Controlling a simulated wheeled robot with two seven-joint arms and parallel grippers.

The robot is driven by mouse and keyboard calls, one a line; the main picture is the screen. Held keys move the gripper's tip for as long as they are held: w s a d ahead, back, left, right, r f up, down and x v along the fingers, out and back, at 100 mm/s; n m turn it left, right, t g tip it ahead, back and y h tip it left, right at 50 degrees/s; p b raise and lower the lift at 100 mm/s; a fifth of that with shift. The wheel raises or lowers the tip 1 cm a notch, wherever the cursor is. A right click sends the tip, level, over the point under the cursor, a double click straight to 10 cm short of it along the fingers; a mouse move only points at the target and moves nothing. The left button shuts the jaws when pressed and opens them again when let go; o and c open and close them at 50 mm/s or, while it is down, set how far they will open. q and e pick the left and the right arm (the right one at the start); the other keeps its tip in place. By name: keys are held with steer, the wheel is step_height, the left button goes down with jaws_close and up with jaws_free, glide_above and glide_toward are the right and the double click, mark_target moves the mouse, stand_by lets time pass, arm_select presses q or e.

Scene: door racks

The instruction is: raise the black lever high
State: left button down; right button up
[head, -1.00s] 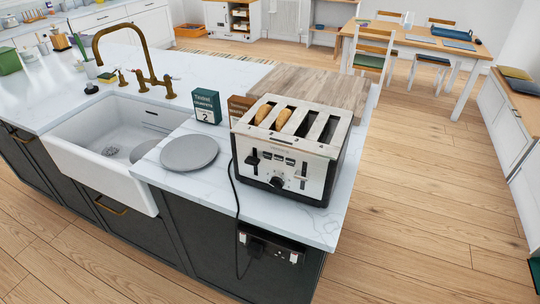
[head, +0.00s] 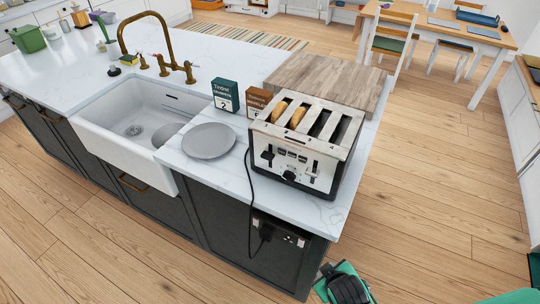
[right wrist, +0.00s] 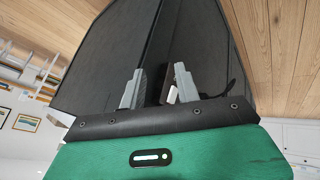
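A silver and black toaster (head: 305,145) stands on the front right corner of the white island counter. Its black lever (head: 267,154) is on the left of the front face; its exact height in the slot is too small to tell. Bread shows in the left slots. My right gripper (head: 345,285) is low at the bottom edge, below the counter and well away from the toaster. In the right wrist view its fingers (right wrist: 158,87) are apart and empty, facing the dark cabinet. My left gripper is not in view.
A grey plate (head: 209,141), two small boxes (head: 225,94) and a wooden board (head: 330,78) are near the toaster. A black cord (head: 249,190) hangs down to a socket (head: 280,235). The sink (head: 140,120) is left. Wood floor to the right is clear.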

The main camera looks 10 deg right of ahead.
step_height(320, 180, up, 10)
steer(key=p, duration=0.1)
steer(key=n+t+y+p, duration=0.1)
steer(key=n+t+y, duration=0.3)
steer(key=n+t, duration=0.85)
glide_toward(269, 160)
steer(key=shift+n+g, duration=0.85)
steer(key=w+p, duration=0.1)
steer(key=w, duration=0.2)
steer(key=w+a+r+p, duration=0.1)
steer(key=w, duration=0.2)
steer(key=w+p, duration=0.2)
steer(key=w, duration=0.1)
steer(key=shift+a+r, duration=0.2)
steer(key=shift+a, duration=0.05)
jaws_close()
